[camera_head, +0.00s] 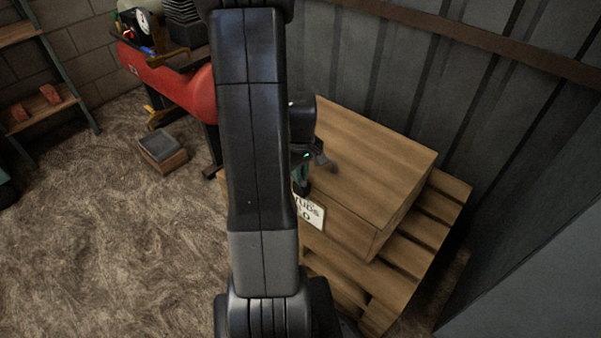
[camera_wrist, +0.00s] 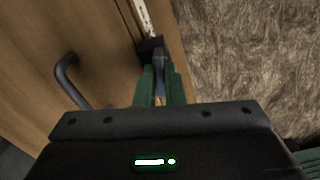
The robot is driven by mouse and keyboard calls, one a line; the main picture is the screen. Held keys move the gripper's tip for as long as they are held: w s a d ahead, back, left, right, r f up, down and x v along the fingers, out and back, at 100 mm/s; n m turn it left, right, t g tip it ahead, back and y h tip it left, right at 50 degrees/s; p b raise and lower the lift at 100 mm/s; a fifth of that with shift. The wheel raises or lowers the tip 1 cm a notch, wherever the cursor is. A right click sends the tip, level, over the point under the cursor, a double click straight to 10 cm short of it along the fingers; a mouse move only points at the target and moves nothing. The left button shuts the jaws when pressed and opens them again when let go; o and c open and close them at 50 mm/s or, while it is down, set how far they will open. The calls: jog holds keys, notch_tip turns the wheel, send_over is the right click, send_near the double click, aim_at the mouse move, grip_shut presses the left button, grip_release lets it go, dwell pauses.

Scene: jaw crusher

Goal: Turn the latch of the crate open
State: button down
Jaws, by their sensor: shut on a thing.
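The wooden crate (camera_head: 385,160) stands closed on a pallet at the right of the head view. Its wood also fills the left of the wrist view (camera_wrist: 85,35). The dark latch (camera_wrist: 154,52) sits at the crate's edge in the wrist view. My gripper (camera_wrist: 160,88) has its two green fingers shut on the latch, one on each side. In the head view my gripper (camera_head: 301,180) is beside the crate's front edge, partly hidden by my arm. The latch cannot be made out there.
A dark curved handle (camera_wrist: 70,80) stands up from the crate's lid, left of my fingers. A white label (camera_head: 309,211) is on the crate's front. The pallet (camera_head: 430,235) juts out beneath. A dark corrugated wall (camera_head: 430,80) stands behind. The floor (camera_head: 110,240) at left is mostly clear.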

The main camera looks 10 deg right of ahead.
jog(key=shift+n, duration=1.5)
jog(key=c, duration=1.5)
grip_release()
jog(key=shift+r, duration=0.1)
notch_tip(320, 180, up, 14)
jog(key=p, duration=0.3)
jog(key=shift+f, duration=0.3)
